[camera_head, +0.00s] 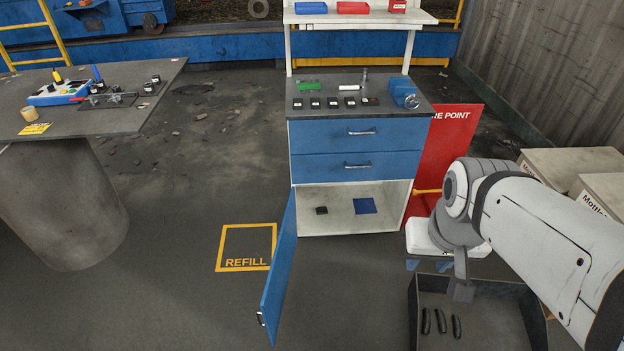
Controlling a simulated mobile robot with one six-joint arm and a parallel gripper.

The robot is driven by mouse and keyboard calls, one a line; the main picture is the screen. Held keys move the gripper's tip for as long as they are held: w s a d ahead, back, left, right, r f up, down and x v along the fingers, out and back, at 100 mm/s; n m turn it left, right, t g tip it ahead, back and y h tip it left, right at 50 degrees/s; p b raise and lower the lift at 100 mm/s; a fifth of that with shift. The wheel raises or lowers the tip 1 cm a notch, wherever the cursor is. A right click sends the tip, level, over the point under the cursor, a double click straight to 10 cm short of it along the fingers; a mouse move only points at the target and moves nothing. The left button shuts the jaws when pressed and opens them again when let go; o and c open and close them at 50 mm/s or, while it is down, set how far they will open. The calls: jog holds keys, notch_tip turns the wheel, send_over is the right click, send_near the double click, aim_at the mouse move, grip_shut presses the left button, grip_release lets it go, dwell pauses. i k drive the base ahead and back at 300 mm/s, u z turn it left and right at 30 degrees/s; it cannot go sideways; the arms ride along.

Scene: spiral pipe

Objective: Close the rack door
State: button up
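The rack door (278,275) is a blue panel hinged at the left side of the rack's lower compartment. It stands wide open, swung out toward me, with a small handle (261,319) near its free edge. The rack (354,230) has a white open compartment under two shut blue drawers (345,137). Inside it lie a small black item (321,210) and a blue square (365,205). My gripper (462,290) hangs at the right, above a dark bin, well apart from the door. Its fingers are too small and unclear to tell whether they are open.
A dark bin (415,318) at the lower right holds several black items (441,320). A red sign (446,150) stands right of the rack. A yellow "REFILL" square (246,263) is marked on the floor left of the door. A grey table (140,118) stands left; the floor between is mostly free.

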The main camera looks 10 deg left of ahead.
aim_at(272, 300)
jog(key=z, duration=2.4)
jog(key=k, duration=2.7)
jog(key=u, duration=1.65)
jog(key=i, duration=1)
jog(key=u, duration=0.05)
